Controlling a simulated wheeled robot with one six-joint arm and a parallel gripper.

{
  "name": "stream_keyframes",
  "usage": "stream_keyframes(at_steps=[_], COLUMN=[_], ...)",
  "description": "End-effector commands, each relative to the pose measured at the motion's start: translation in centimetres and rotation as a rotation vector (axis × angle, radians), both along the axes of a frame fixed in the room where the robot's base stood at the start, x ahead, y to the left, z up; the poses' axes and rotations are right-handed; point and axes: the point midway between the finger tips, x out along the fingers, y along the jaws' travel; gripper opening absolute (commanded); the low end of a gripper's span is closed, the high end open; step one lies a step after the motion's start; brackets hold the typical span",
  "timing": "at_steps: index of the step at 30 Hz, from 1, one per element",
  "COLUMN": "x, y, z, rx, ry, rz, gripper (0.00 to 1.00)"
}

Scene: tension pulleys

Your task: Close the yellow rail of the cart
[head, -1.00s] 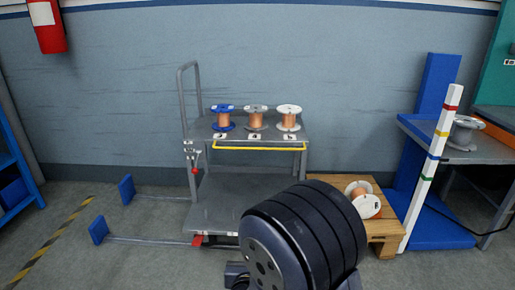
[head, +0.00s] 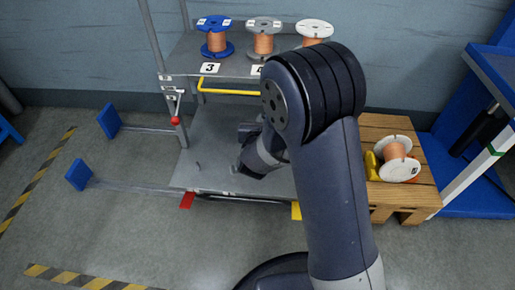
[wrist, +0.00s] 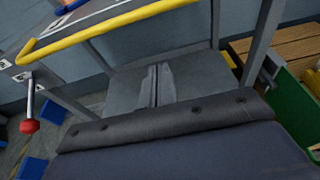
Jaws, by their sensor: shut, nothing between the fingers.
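The cart's yellow rail (head: 232,93) runs along the front of the upper shelf in the head view, just below the shelf edge; my arm hides its right part. In the wrist view the yellow rail (wrist: 110,25) crosses the upper left, with a bent left end. The cart's grey lower deck (head: 215,135) lies below it. My gripper (head: 238,168) is in front of the cart, lower in the picture than the rail and apart from it. Its fingers (wrist: 156,86) are together and empty in the wrist view.
A red-knobbed lever (head: 175,120) is on the cart's left post. Copper spools (head: 216,38) stand on the upper shelf. A wooden pallet (head: 430,190) with a spool (head: 397,158) is at right. Blue-ended floor bars (head: 78,175) extend left.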

Motion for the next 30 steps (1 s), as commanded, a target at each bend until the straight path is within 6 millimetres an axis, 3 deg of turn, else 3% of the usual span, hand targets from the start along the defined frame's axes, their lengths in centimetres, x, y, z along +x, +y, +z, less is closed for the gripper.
stream_keyframes(at_steps=[2,3,9,30], x=[1.4,1.7,2.7,2.9], y=[-0.2,-0.1,-0.1,-0.1], z=[-0.2,1.0,2.8,3.9], rx=[0.001,0.002,0.001,0.001], ry=[-0.002,-0.005,-0.002,0.023], rz=[-0.002,-0.002,-0.001,-0.001], gripper=[0.0,0.0,0.0,0.0])
